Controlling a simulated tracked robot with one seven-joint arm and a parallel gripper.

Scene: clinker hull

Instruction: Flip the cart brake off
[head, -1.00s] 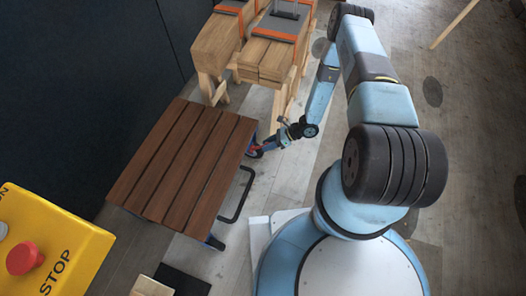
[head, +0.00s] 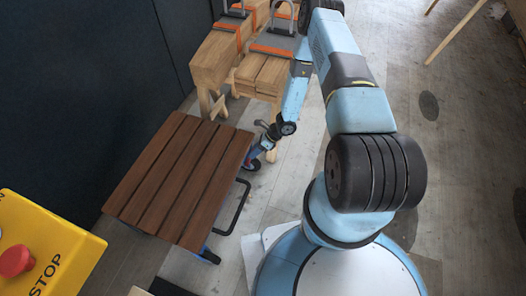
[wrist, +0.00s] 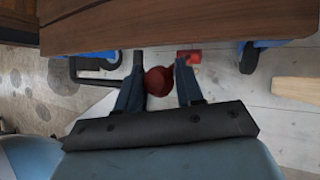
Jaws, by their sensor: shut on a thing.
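The cart (head: 180,178) has a brown slatted wooden top and blue legs, with a black bar handle (head: 236,207) low at its side. In the wrist view its top edge (wrist: 180,22) spans the upper picture. My gripper (head: 254,160) is low beside the cart's right side, below the level of the top. In the wrist view my gripper (wrist: 160,75) has its two blue fingers on either side of a red rounded knob (wrist: 157,82), likely the brake, and is shut on it. The knob's mount is hidden. A second small red part (wrist: 189,56) shows just beyond the right finger.
Wooden trestles with timber and orange-edged clamps (head: 265,75) stand behind the cart, close to my forearm. A dark wall (head: 90,80) is at left. A yellow STOP box (head: 45,250) is at lower left. The plank floor (head: 455,150) at right is mostly clear.

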